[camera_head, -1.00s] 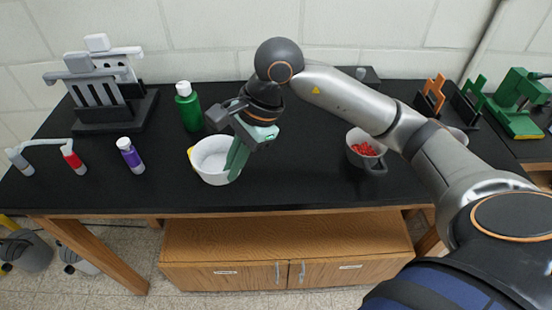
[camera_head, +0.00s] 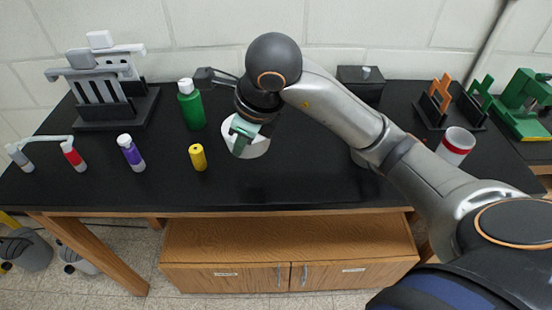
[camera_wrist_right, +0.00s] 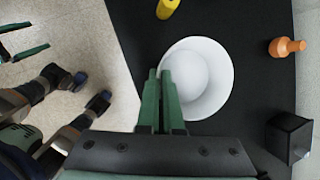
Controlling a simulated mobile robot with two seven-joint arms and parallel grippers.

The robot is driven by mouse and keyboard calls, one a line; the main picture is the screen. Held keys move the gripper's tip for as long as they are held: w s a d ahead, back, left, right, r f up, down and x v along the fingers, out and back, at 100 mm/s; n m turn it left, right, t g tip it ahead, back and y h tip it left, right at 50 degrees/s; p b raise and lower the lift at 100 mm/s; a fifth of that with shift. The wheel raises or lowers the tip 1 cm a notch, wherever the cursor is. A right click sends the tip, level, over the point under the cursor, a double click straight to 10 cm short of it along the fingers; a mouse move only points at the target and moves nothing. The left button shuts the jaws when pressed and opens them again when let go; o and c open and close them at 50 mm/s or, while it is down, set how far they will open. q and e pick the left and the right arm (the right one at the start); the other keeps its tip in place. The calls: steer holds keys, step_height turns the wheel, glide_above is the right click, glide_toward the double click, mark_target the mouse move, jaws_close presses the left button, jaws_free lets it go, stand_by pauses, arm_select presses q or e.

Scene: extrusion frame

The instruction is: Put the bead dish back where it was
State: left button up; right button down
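The dish, a plain white round bowl (camera_head: 258,148), is at mid-table in the head view, partly hidden by my right gripper. The right wrist view shows it from above (camera_wrist_right: 215,75), with no beads visible inside. My right gripper (camera_head: 238,140) has its green fingers nearly together at the dish's rim (camera_wrist_right: 159,74), shut on it. I cannot tell whether the dish touches the table. My left gripper (camera_wrist_right: 39,34) shows only at the left edge of the right wrist view, over the floor, fingers apart and empty.
A yellow cylinder (camera_head: 198,157), purple-banded bottle (camera_head: 131,153) and green bottle (camera_head: 190,106) stand left of the dish. A black box (camera_head: 361,86) is at the back. A red-banded cup (camera_head: 455,146) stands right. The black tabletop (camera_head: 290,185) in front is clear.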

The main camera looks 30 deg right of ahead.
mark_target(260, 142)
steer(key=d, duration=0.1)
steer(key=d+f, duration=0.1)
steer(key=d, duration=0.1)
steer(key=d+f, duration=0.1)
steer(key=shift+w+d+f, duration=0.15)
steer(key=shift+w+f, duration=0.05)
steer(key=shift+w, duration=0.15)
steer(key=d+f, duration=0.2)
steer(key=f, duration=0.1)
steer(key=d+f, duration=0.1)
steer(key=shift+w+d+f, duration=0.35)
steer(key=shift+w, duration=0.05)
steer(key=shift+d+f, duration=0.15)
steer(key=shift+f, duration=0.75)
steer(key=shift+d+f, duration=0.1)
steer(key=shift+f, duration=0.75)
steer(key=shift+f, duration=0.15)
steer(key=c, duration=1.1)
jaws_free()
steer(key=shift+r, duration=0.2)
steer(key=v, duration=1.2)
